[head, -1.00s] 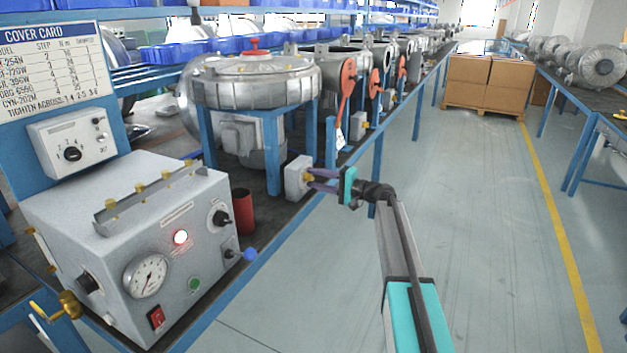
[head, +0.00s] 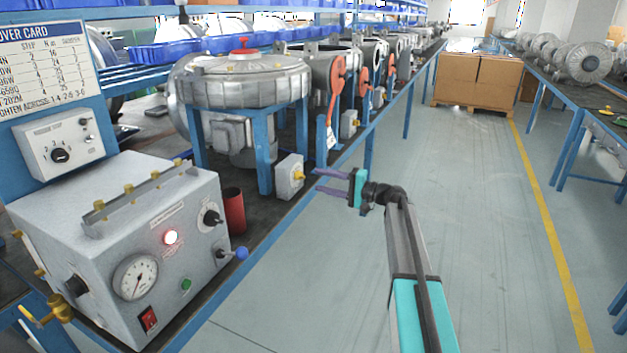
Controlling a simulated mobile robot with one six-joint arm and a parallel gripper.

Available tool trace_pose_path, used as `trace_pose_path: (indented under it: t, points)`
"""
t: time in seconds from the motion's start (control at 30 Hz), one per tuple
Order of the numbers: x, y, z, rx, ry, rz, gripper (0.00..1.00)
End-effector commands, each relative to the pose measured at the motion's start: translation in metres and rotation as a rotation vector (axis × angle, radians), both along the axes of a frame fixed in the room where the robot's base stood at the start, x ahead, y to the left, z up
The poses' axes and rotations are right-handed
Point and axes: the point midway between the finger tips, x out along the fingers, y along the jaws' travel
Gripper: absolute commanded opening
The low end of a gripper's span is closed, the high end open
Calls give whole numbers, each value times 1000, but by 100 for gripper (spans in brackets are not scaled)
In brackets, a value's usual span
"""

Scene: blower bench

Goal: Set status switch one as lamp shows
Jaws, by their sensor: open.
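The knob's setting is too small to tell. The round lamp (head: 171,237) on the front of the grey test box (head: 120,215) glows, red-rimmed with a white centre. My gripper (head: 321,183) is open and empty, just right of the knob and apart from it, its purple fingers pointing at the switch.
The large metal blower (head: 245,82) stands on a blue frame behind the switch. Similar switch boxes (head: 349,124) line the bench farther back. The aisle floor (head: 480,220) is clear.

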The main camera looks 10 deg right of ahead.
Motion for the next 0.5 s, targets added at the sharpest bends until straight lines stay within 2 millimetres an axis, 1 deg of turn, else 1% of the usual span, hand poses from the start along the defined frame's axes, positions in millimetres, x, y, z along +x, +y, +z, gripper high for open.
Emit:
trace_pose_path:
  t: [0.1, 0.3, 0.5]
  points:
    - [-13, -17, 0, 0, 0, -2, 44]
    - [-30, -41, 0, -1, 1, -1, 44]
    - [-39, -55, 0, -1, 1, -1, 44]
